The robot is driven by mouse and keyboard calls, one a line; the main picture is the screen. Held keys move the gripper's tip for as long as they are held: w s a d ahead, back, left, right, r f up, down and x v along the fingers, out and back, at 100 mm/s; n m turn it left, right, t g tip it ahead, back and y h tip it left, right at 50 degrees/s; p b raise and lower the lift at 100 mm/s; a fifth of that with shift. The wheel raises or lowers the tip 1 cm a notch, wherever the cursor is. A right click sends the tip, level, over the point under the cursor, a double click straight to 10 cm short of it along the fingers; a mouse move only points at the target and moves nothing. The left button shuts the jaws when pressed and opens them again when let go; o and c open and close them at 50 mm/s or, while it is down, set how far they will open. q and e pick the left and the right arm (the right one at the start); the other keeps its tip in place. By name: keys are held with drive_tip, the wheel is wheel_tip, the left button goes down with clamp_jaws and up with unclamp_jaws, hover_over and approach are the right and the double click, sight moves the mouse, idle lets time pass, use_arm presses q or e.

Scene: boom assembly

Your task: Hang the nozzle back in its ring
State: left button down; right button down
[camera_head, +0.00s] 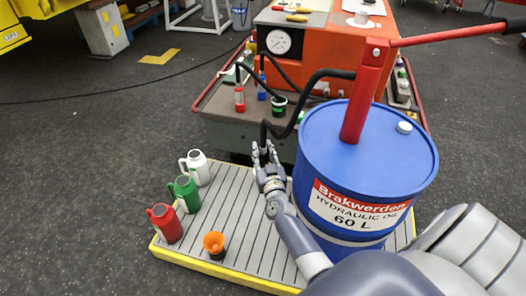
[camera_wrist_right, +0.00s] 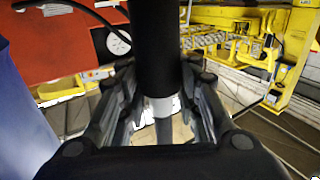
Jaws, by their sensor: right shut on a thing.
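The nozzle (camera_head: 264,132) is the dark end of the thick black hose (camera_head: 305,100) that comes from the red pump (camera_head: 362,100) on the blue drum. My right gripper (camera_head: 264,150) is shut on the nozzle, left of the drum and above the slatted platform. In the right wrist view the nozzle (camera_wrist_right: 157,50) stands upright between the two fingers (camera_wrist_right: 160,100), with a paler section low between them. I cannot make out the ring in either view. My left gripper is not in view.
The blue drum (camera_head: 340,160) stands close to the right of my right gripper. An orange machine (camera_head: 330,50) stands behind.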

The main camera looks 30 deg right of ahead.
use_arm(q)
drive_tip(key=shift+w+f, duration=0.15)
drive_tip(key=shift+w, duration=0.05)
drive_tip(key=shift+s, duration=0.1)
use_arm(e)
drive_tip(key=shift+f, duration=0.15)
drive_tip(key=shift+f, duration=0.1)
use_arm(q)
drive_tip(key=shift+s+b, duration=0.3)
drive_tip(key=shift+b, duration=0.1)
use_arm(e)
drive_tip(key=shift+f, duration=0.15)
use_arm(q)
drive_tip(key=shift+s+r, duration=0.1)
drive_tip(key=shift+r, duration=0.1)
use_arm(e)
drive_tip(key=c, duration=1.4)
unclamp_jaws()
drive_tip(key=shift+f, duration=0.1)
drive_tip(key=shift+c, duration=0.2)
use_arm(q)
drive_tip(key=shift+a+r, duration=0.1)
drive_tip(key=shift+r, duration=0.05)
use_arm(e)
drive_tip(key=shift+f, duration=0.1)
